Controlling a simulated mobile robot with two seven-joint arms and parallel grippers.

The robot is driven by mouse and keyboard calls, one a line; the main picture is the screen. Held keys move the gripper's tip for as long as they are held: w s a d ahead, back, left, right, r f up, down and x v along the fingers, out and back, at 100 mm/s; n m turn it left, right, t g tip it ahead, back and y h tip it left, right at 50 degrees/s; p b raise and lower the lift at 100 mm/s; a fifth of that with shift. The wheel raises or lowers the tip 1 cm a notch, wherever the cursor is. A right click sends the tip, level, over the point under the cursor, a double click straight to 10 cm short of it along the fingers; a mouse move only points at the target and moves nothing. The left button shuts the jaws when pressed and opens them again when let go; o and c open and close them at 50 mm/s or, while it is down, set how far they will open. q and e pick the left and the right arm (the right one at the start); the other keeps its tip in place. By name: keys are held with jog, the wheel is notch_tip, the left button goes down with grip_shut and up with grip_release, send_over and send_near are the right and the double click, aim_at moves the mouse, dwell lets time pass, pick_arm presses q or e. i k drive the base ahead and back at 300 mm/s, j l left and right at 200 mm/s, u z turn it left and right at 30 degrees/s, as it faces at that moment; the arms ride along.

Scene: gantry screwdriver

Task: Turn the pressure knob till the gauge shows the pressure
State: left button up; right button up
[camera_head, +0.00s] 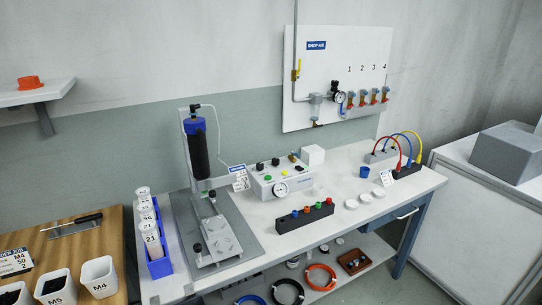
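A white control box (272,180) stands on the white bench, with a round dial gauge (281,190) on its front face. The gauge's needle and numbers are too small to read. Dark knobs or buttons (260,167) show on top of the box, along with green and yellow ones; I cannot tell which is the pressure knob. A second gauge (339,97) sits on the wall panel (345,60) beside a grey air unit with a dark top. Neither of my grippers is in view.
A fixture with a blue-and-black cylinder (198,148) stands left of the box. A black block with coloured knobs (304,216) lies in front. Cups and white lids (365,197) are to the right, near hoses (402,150). A blue bottle rack (157,262) stands at left.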

aim_at(276, 161)
jog(key=u, duration=0.35)
jog(key=i+l+u, duration=0.1)
jog(key=u, duration=0.25)
jog(key=l+u, duration=0.15)
jog(key=u, duration=0.2)
jog(key=i+l+u, duration=0.1)
jog(key=l+u, duration=0.45)
jog(key=l, duration=0.2)
jog(key=l+z, duration=0.15)
jog(key=l, duration=0.5)
jog(key=l+z, duration=0.2)
jog(key=l, duration=0.4)
jog(key=l+z, duration=0.15)
jog(key=l, duration=0.5)
jog(key=i+l+z, duration=0.2)
jog(key=l, duration=0.4)
jog(key=k+l, duration=0.05)
